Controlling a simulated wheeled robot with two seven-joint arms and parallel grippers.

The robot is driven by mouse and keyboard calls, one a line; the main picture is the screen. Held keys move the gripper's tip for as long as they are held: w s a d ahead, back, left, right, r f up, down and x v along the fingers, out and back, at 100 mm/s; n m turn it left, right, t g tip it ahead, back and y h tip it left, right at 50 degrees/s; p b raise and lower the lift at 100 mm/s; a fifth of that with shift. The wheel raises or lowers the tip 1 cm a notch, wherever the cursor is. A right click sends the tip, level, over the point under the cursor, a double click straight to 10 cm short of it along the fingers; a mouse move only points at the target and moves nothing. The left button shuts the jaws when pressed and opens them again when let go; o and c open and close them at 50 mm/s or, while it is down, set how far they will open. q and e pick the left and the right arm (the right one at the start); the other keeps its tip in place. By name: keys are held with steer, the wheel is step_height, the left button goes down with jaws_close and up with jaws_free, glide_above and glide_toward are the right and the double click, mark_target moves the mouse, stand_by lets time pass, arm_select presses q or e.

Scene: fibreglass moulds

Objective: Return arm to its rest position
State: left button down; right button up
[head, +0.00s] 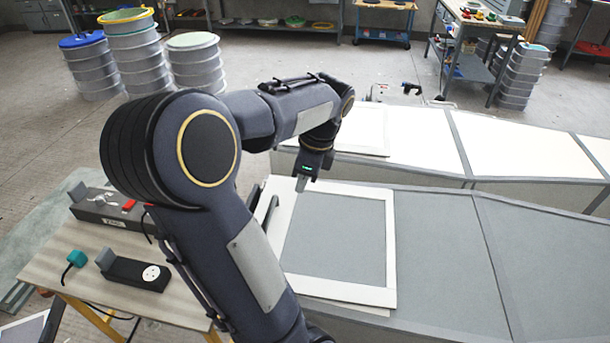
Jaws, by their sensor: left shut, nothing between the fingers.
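My left arm comes in from the lower left and bends over to the middle of the head view. Its left gripper (301,184) points down above the far left corner of a white square frame (393,240) on the near grey mould. The gripper is shut with nothing in it. I cannot tell whether its tips touch the frame. My arm hides part of the frame's left side. My right gripper does not show.
A small wooden table (60,245) at the left holds a power strip (130,270) and a teal plug (77,258). A second, white-topped mould (420,135) lies behind the near grey mould (440,260). Stacked drums (130,45) stand at the back left. The floor between is open.

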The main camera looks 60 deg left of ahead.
arm_select(q)
steer(key=shift+v, duration=0.8)
steer(key=shift+d, duration=0.1)
steer(key=d+f+n+t+h, duration=0.2)
steer(key=d+n, duration=0.3)
steer(key=d, duration=0.8)
steer(key=d+f+n+t+h, duration=0.2)
steer(key=d+n+t, duration=0.3)
steer(key=d, duration=0.9)
steer(key=shift+s+t+h, duration=0.3)
steer(key=shift+s+h, duration=0.15)
steer(key=shift+h, duration=0.35)
steer(key=shift+s, duration=0.1)
